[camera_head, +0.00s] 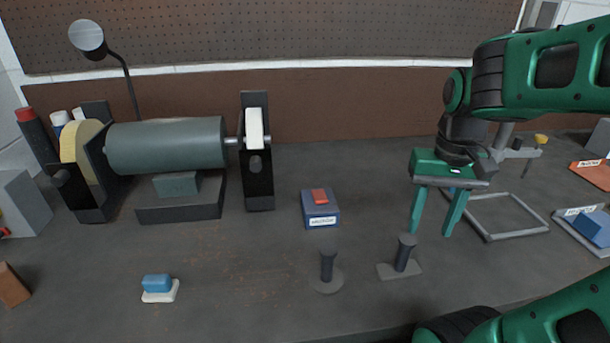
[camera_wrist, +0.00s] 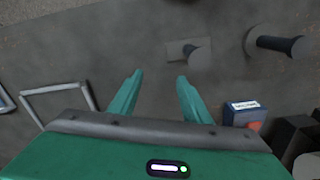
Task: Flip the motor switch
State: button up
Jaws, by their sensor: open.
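The motor switch is a blue box (camera_head: 320,211) with a red rocker (camera_head: 320,196) on top and a white label on its front. It stands on the bench right of the grinder motor. In the wrist view the box (camera_wrist: 243,113) is at the right, with part of its red rocker showing at the lower edge. My gripper (camera_head: 431,233) is green, open and empty, and points down over the bench to the right of the switch, apart from it. In the wrist view its two fingers (camera_wrist: 158,75) are spread with bare bench between them.
The grey motor (camera_head: 168,145) carries wheels at both ends. Two dark upright handles (camera_head: 327,268) (camera_head: 404,255) stand in front of the switch and gripper. A grey square frame (camera_head: 505,216) lies right of my gripper. A blue block (camera_head: 157,283) on a white base sits front left.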

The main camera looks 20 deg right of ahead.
jog(key=w+a+r+n, duration=0.1)
jog(key=w+a+r, duration=0.15)
jog(key=w, duration=0.35)
jog(key=w+a+r+n, duration=0.1)
jog(key=w+a+r, duration=0.15)
jog(key=w, duration=0.25)
jog(key=n, duration=0.1)
send_near(318, 191)
notch_tip(318, 191, down, 8)
jog(key=shift+r, duration=0.15)
